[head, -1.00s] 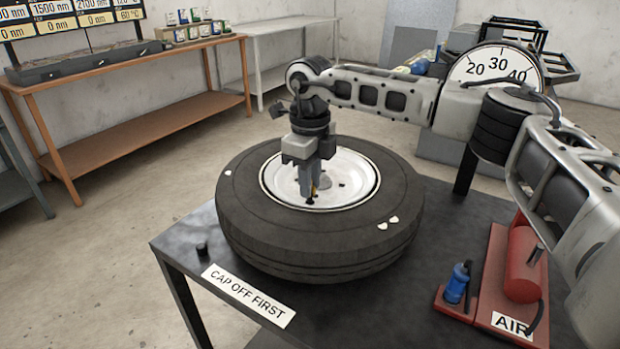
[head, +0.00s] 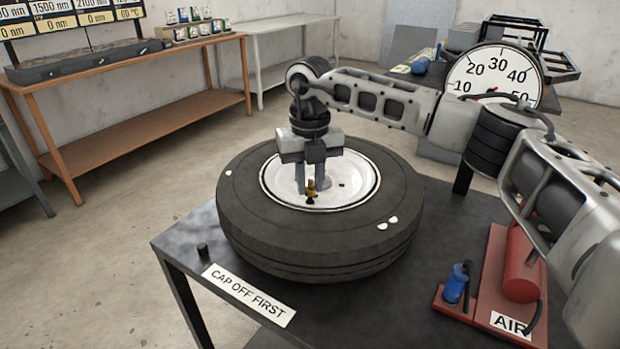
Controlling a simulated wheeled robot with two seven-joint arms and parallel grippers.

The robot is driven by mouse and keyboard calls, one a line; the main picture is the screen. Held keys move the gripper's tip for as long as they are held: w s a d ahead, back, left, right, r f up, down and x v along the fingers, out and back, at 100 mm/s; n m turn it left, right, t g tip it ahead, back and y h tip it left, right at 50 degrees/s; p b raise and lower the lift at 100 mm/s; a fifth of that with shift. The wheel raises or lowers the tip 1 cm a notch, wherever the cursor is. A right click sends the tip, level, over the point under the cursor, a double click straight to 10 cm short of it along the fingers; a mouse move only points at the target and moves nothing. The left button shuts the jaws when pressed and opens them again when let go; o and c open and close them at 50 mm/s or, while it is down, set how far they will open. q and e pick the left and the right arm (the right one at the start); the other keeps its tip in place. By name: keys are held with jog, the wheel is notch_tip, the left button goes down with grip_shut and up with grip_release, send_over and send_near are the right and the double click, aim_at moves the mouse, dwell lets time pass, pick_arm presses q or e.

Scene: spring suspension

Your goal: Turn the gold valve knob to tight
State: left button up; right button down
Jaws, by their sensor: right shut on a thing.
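The gold valve knob (head: 311,186) stands on a dark valve base at the near part of the white wheel rim (head: 277,190). The tire (head: 245,225) lies flat on the dark table. My right gripper (head: 310,188) points down over the rim, with one finger on each side of the gold knob, shut on it. The fingers partly hide the rim behind. My left gripper is not in view.
A small black cap (head: 203,249) stands on the table left of the tire, by a "CAP OFF FIRST" label (head: 248,294). A red air tank (head: 522,265) and a blue part (head: 456,283) sit at the right. A round gauge (head: 495,72) stands behind my right arm.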

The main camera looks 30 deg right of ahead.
aim_at(310, 180)
jog(key=shift+r+m, duration=0.1)
jog(key=shift+m, duration=0.3)
jog(key=c, duration=1.3)
grip_release()
jog(key=shift+r, duration=0.45)
notch_tip(310, 180, up, 15)
jog(key=shift+b, duration=0.55)
